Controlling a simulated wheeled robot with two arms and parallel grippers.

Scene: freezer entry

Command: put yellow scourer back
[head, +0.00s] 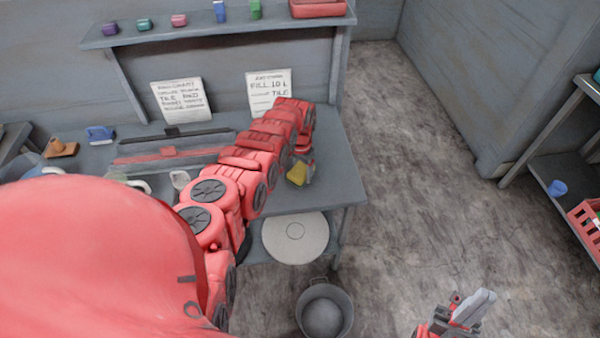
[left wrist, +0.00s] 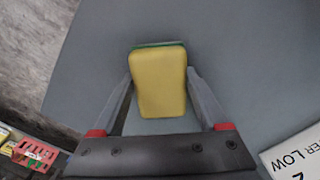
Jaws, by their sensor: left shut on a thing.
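The yellow scourer (left wrist: 158,84) has a green layer along its far edge and sits between the two fingers of my left gripper (left wrist: 159,80) in the left wrist view. The fingertips press on its sides, so the gripper is shut on it. In the head view the scourer (head: 297,173) shows as a small yellow patch at my left gripper (head: 301,176), over the right part of the grey worktop (head: 325,185). My left arm covers part of the worktop. My right gripper (head: 470,308) is at the bottom right over the floor, and its finger gap is unclear.
A wall shelf (head: 205,32) holds several small coloured items and a red tray (head: 318,8). Two paper notices (head: 181,100) lean at the worktop's back. A bucket (head: 324,312) stands on the floor in front. A red crate (head: 586,226) sits on the right rack.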

